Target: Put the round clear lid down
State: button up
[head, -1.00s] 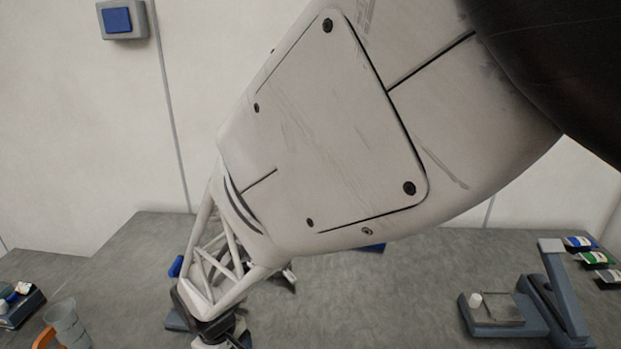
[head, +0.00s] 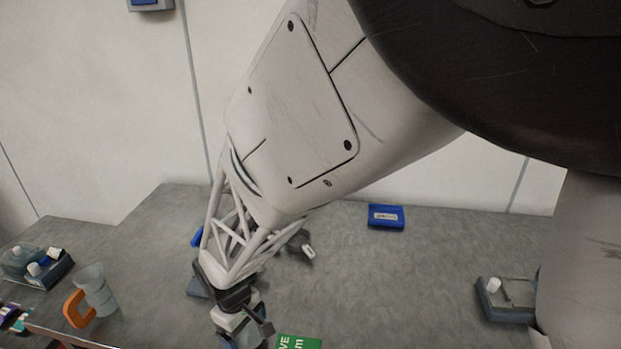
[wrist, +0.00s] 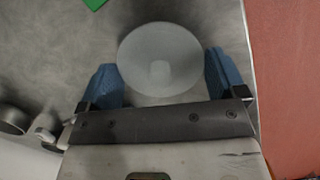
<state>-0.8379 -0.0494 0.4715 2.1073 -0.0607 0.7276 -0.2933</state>
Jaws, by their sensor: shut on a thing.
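The round clear lid (wrist: 158,52) shows in the wrist view as a pale translucent disc with a small knob in its middle. My gripper (wrist: 164,76) has its two blue fingers on either side of the lid and is shut on it. Grey worktop shows beyond the lid; I cannot tell how high above it the lid is. In the head view my gripper (head: 240,338) is at the bottom edge, below my white arm, and the lid is hidden there.
A green card (head: 298,343) lies beside my gripper. A clear jug with an orange handle (head: 97,292) and a dark tray (head: 38,268) are at left. A blue box (head: 386,216) lies at the back; a grey scale (head: 506,298) stands at right. The worktop (head: 400,280) between is clear.

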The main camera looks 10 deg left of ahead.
jog(key=shift+f, duration=0.35)
jog(key=shift+f, duration=0.1)
jog(key=o, duration=0.6)
jog(key=shift+w+a+r, duration=0.1)
jog(key=shift+a+r, duration=0.15)
jog(key=shift+r, duration=1.75)
jog(key=shift+w+a+r, duration=0.1)
jog(key=shift+a+r, duration=0.1)
jog(key=shift+r, duration=1.85)
jog(key=shift+w+a+r, duration=0.1)
jog(key=shift+a+r, duration=0.15)
jog(key=shift+r, duration=1.75)
